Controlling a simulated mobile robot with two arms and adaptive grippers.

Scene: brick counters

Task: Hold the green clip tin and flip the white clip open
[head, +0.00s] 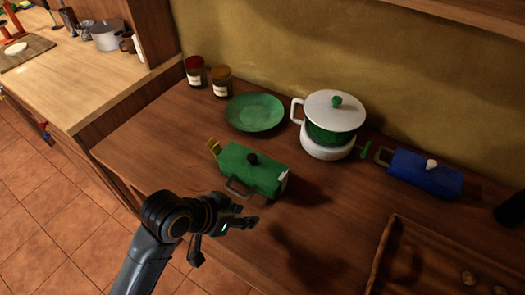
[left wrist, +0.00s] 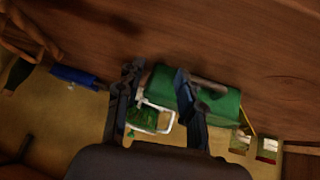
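The green clip tin (head: 255,170) lies on the brown counter, with a black knob on top and a grey handle (head: 238,188) on its near side. The white clip (head: 283,182) is at its right end, and a yellow clip (head: 213,146) is at its left end. Whether the white clip is shut is too small to tell. My left gripper (head: 225,238) is just in front of the tin, open and empty. In the left wrist view the open fingers (left wrist: 157,78) show, one overlapping the tin (left wrist: 225,108). My right gripper is not in view.
A green plate (head: 254,112) and two jars (head: 208,80) stand behind the tin. A white-lidded green pot (head: 333,120) is behind right. A blue tin (head: 425,173) lies further right. A wooden tray (head: 388,245) is front right. The counter around the tin's near side is bare.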

